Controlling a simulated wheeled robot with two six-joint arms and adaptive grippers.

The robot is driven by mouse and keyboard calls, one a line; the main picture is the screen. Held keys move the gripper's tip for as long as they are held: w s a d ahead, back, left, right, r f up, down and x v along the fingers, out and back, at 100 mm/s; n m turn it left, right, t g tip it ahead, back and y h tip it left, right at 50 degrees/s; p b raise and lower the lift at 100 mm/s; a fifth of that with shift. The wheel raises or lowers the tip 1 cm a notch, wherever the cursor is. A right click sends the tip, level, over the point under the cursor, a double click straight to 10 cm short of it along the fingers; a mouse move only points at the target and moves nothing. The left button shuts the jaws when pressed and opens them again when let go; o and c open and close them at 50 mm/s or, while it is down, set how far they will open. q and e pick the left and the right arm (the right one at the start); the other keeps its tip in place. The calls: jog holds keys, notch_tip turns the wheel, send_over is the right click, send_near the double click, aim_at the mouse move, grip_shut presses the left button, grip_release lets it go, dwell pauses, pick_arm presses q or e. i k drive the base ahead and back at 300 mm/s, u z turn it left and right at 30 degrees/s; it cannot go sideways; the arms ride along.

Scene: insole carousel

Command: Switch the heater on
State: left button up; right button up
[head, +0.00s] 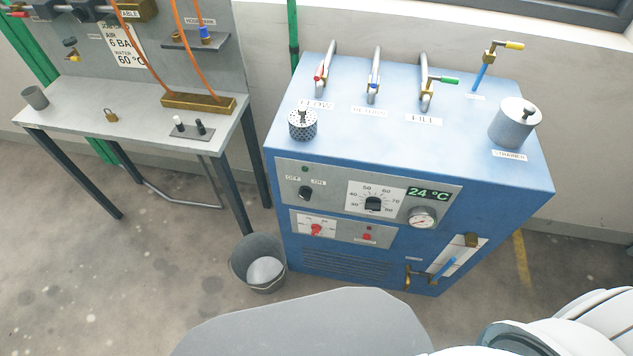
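The heater is a blue cabinet (400,150) at the centre right of the head view. Its upper grey panel (335,205) carries a black rotary switch (305,193) between OFF and ON labels; I cannot tell exactly which way it points. A small dark green lamp (305,169) sits above the switch and does not look lit. To the right are a dial with a black knob (373,203), a green display (428,194) reading 24 °C and a round gauge (422,217). A lower panel has a red knob (316,230) and a red button (367,237). Neither gripper shows.
Flow, return and fill pipes with valves and a strainer (514,122) stand on the cabinet top. A metal bucket (259,263) stands on the floor at its left front. A grey workbench (80,100) is at the left. Floor in front of the bench is clear.

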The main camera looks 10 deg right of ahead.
aim_at(306, 193)
jog(key=z, duration=0.15)
jog(key=i, duration=0.2)
jog(key=z, duration=2.05)
jog(key=k, duration=0.65)
jog(key=u, duration=0.15)
